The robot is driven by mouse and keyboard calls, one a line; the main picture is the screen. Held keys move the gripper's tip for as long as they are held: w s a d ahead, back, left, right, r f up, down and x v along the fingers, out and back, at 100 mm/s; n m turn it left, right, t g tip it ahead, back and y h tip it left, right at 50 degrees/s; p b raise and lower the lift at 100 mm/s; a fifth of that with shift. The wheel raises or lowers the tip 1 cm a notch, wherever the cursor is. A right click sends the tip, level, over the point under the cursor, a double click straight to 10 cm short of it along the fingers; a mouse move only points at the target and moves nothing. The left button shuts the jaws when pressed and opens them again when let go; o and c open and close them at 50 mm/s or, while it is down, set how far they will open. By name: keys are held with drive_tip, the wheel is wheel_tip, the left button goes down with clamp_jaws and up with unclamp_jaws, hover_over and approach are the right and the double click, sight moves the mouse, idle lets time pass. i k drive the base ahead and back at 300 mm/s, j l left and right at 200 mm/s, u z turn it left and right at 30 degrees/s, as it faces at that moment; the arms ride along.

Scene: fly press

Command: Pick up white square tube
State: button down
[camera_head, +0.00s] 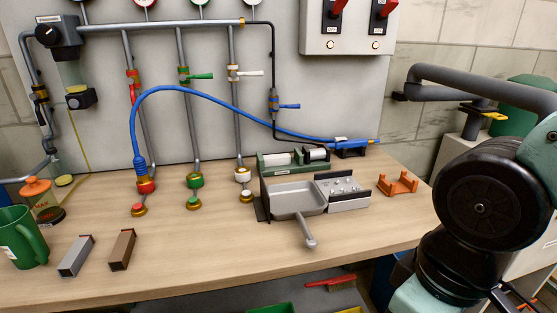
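Two short square tubes lie side by side on the wooden bench at the front left. The left one is light grey to white (76,257), the palest square tube I can see, and has a dark end facing me. The right one is brown (122,250) and lies a small gap away. Both point away from me at a slant, with nothing touching them. My arm shows at the far right, well away from both tubes. My gripper is not in view.
A green mug (22,240) stands left of the tubes, with an orange-capped container (38,192) behind it. A grey pan (296,198) and an orange bracket (397,184) are right of centre. Bench space between tubes and pan is clear. Pipes (182,125) and a blue hose (222,103) rise behind.

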sight(273, 160)
drive_tip(key=i+j+u, duration=0.75)
drive_tip(key=u, duration=0.25)
drive_tip(key=i, duration=0.1)
